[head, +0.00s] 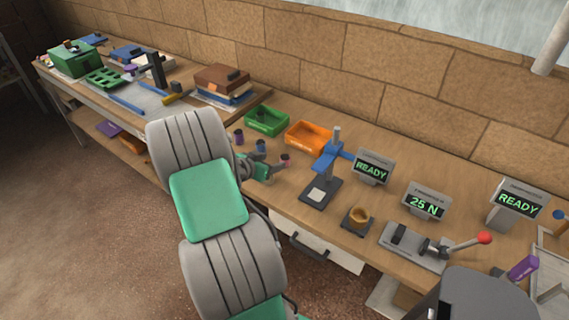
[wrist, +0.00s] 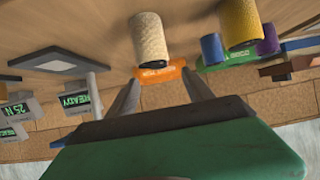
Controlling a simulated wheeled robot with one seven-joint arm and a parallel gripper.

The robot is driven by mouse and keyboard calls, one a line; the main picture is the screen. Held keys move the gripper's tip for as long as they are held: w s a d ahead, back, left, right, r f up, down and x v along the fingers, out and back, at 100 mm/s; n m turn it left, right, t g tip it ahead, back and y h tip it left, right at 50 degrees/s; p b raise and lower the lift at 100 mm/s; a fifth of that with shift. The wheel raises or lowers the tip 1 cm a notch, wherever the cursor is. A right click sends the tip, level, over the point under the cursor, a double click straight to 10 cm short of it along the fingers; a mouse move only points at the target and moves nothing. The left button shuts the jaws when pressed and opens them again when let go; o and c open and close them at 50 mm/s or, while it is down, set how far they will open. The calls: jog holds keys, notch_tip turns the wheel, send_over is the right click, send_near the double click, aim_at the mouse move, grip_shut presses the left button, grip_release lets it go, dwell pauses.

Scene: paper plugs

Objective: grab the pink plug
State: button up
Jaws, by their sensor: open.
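A small pinkish plug (head: 285,160) stands on the bench in the head view, just right of my gripper (head: 264,168). In the wrist view, which is upside down, a pale beige, textured plug (wrist: 150,40) stands beyond my open fingers (wrist: 160,76), in front of the orange tray. I cannot tell if it is the same plug; no clearly pink one shows there. My gripper is open and empty, and the beige plug is apart from the fingertips.
A purple plug (head: 239,137) and a blue plug (head: 262,146) stand nearby; a yellow plug (wrist: 238,22) shows in the wrist view. Green (head: 266,120) and orange (head: 308,137) trays lie behind. A blue-armed press stand (head: 330,165) is close on the right.

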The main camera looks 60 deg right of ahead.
aim_at(284, 158)
jog(key=p+x, duration=0.2)
jog(key=x, duration=0.6)
jog(key=shift+s+d, duration=0.1)
jog(key=shift+s, duration=0.05)
jog(key=shift+c, duration=0.6)
grip_shut()
